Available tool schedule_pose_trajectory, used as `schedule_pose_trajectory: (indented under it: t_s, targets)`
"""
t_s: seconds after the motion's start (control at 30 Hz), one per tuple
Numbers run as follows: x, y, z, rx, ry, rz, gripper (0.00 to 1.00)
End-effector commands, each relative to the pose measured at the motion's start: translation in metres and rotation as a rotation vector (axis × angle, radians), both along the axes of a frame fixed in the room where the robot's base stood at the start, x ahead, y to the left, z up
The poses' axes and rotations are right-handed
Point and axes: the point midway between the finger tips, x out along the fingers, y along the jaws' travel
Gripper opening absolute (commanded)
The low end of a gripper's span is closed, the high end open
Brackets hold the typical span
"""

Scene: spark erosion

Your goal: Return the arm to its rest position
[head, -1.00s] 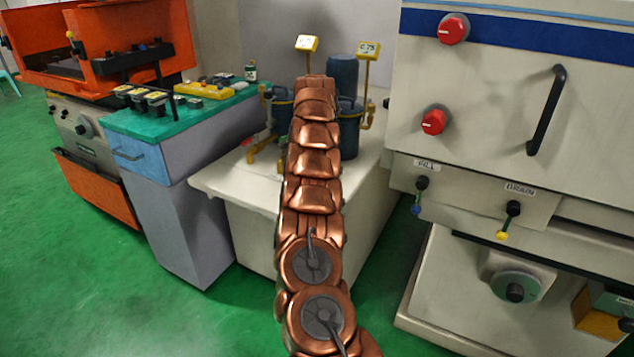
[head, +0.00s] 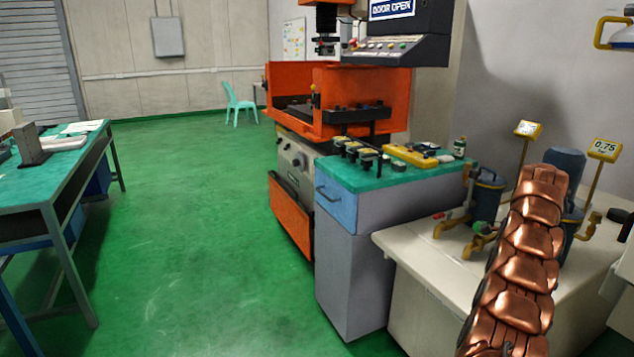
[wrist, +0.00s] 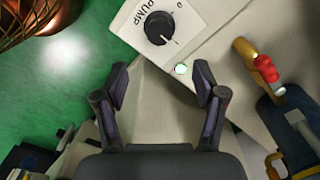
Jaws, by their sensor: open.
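My gripper (wrist: 160,85) is open in the wrist view, with nothing between its two dark fingers. In the head view my copper-coloured arm reaches up from the lower right over the cream tank unit (head: 425,272). Its gripper end is hidden there behind the arm.
A blue cabinet with a green top (head: 352,215) stands left of the tank unit, with the orange machine (head: 385,95) behind it. Blue filter canisters (head: 488,190) and yellow pipes are close to my arm. A green-topped table (head: 48,182) is far left. The green floor (head: 190,210) between is clear.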

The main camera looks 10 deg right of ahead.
Motion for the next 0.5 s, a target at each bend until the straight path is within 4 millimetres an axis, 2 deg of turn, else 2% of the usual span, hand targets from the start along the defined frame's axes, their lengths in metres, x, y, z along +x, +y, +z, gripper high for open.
schedule_pose_trajectory:
  t_s: [0.1,0.27,0.37,0.5]
  targets:
    - [0.0,0.0,0.0,0.0,0.0,0.0,0.7]
    - [0.006,0.02,0.016,0.018,-0.01,0.077,0.7]
    - [0.01,0.037,0.025,0.034,-0.012,0.14,0.7]
    - [0.016,0.068,0.045,0.053,-0.024,0.259,0.7]
